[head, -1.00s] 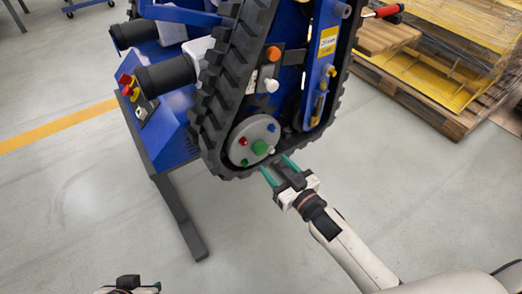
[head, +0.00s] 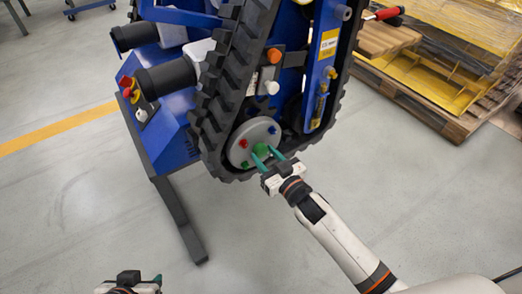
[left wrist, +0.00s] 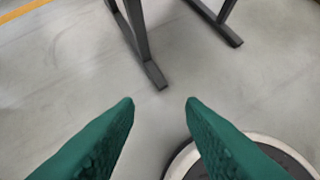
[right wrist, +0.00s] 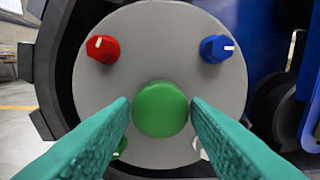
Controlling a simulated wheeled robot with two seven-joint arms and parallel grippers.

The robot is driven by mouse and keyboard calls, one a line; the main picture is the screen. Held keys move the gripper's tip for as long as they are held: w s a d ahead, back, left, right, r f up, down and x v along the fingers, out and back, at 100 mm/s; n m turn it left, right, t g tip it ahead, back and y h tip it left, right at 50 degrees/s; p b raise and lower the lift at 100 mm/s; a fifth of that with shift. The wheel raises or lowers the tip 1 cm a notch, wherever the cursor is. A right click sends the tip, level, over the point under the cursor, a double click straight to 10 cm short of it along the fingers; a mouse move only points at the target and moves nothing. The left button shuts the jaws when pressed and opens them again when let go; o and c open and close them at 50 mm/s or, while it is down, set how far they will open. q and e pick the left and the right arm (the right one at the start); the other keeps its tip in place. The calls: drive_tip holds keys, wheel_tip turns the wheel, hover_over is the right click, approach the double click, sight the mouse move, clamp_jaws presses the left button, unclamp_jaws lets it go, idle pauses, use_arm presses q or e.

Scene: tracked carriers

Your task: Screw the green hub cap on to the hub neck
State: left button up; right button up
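The green hub cap (right wrist: 160,108) sits at the middle of the grey hub disc (right wrist: 160,40), inside the lower loop of the black track. It also shows in the head view (head: 261,151). My right gripper (head: 268,157) is open, its two green fingers on either side of the cap; in the right wrist view (right wrist: 160,110) a small gap to the cap shows on both sides. The hub neck is hidden behind the cap. My left gripper (left wrist: 160,102) is open and empty over the floor, low at the left of the head view.
On the disc around the cap are a red knob (right wrist: 102,48), a blue knob (right wrist: 217,48), and a green and a white one partly hidden by my fingers. The black track (head: 215,95) surrounds the disc. A pallet (head: 430,75) stands right; the floor in front is clear.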

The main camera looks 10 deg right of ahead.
drive_tip(key=c, duration=0.3)
drive_tip(key=shift+r+m+p, duration=0.25)
drive_tip(key=shift+m+p, duration=0.8)
drive_tip(key=shift+m, duration=0.05)
use_arm(q)
drive_tip(key=s+a+g+p, duration=0.1)
drive_tip(key=s+a+g, duration=0.15)
drive_tip(key=s, duration=0.25)
use_arm(e)
drive_tip(key=shift+m, duration=0.9)
drive_tip(key=shift+m+p, duration=0.35)
drive_tip(key=shift+m, duration=0.45)
use_arm(q)
drive_tip(key=shift+g+y, duration=0.4)
drive_tip(key=shift+g, duration=0.05)
drive_tip(key=x, duration=0.2)
drive_tip(key=d+p+x, duration=0.1)
drive_tip(key=x, duration=0.2)
drive_tip(key=shift+w+d+f, duration=0.1)
drive_tip(key=shift+w+f, duration=0.05)
drive_tip(key=shift+f, duration=0.05)
use_arm(e)
drive_tip(key=m, duration=0.4)
drive_tip(key=shift+f, duration=0.25)
